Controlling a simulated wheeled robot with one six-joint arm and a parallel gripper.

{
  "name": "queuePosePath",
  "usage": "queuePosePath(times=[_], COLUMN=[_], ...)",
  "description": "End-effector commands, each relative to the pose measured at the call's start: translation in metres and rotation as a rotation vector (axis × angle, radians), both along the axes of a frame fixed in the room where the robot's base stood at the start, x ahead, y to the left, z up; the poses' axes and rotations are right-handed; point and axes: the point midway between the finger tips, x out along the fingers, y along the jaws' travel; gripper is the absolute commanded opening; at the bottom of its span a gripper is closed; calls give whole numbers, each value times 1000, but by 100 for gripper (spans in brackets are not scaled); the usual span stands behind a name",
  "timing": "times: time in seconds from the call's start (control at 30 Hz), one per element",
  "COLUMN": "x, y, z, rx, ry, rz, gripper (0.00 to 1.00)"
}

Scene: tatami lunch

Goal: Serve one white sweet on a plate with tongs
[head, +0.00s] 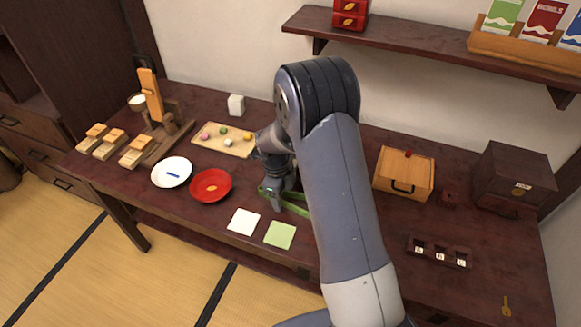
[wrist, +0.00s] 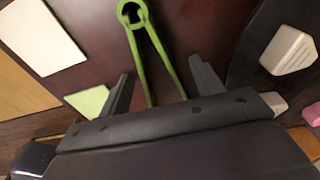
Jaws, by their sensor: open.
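Green tongs (head: 296,208) lie on the dark table, partly hidden by my gripper (head: 277,203) in the head view. In the wrist view the tongs (wrist: 139,50) run between the two fingers of my gripper (wrist: 162,75), which is open with a gap on either side of them. Small sweets sit on a pale wooden tray (head: 210,146); a pale one (head: 228,142) looks like the white sweet. A white plate (head: 171,180) with a blue mark and a red plate (head: 210,194) with a leaf mark stand left of my gripper.
A white square (head: 243,221) and a green square (head: 280,235) lie near the front edge. A white block (head: 236,105) stands behind the tray. A wooden box (head: 403,176) and a dark box (head: 513,180) stand to the right. A wooden stand (head: 152,95) is at left.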

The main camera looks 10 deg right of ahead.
Motion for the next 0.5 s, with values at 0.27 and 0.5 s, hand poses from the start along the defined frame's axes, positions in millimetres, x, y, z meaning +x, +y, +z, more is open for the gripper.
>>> queuePosePath(times=[0.27,0.5], x=[0,0], y=[0,0], z=[1,1], rx=[0,0], ry=[0,0], rz=[0,0], gripper=[51,31])
